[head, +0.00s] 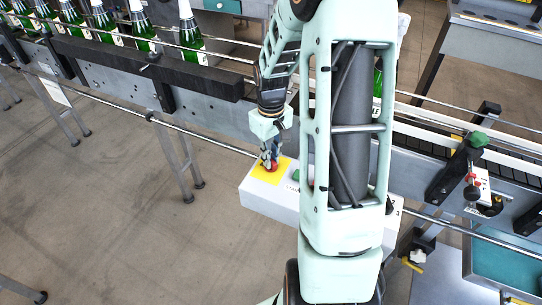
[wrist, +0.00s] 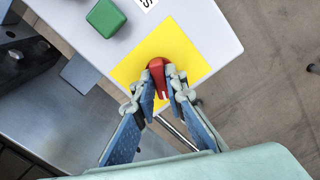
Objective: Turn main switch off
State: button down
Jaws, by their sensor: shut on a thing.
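The main switch is a red rotary knob (wrist: 157,66) on a yellow square plate (wrist: 186,47). It sits on a light grey control box (wrist: 215,18). My gripper (wrist: 164,90) is shut on the knob, with one blue-padded finger on each side of it. A white mark shows on the knob between the fingers, pointing toward my wrist. In the head view my gripper (head: 268,163) reaches down onto the red knob (head: 271,169) at the left part of the box (head: 262,203). My arm hides the middle of the box there.
A green square button (wrist: 106,18) is beside the yellow plate on the same box. A conveyor with green bottles (head: 143,32) runs behind. A rail (head: 210,139) passes close behind the box. The floor at left is clear apart from the conveyor legs (head: 182,165).

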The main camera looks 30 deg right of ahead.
jog(key=n+p, duration=0.1)
jog(key=n, duration=0.4)
jog(key=shift+w, duration=0.1)
dwell(0.7)
jog(key=c, duration=2)
grip_release()
jog(key=shift+o, duration=0.2)
jog(key=shift+r, duration=0.1)
notch_tip(320, 180, up, 12)
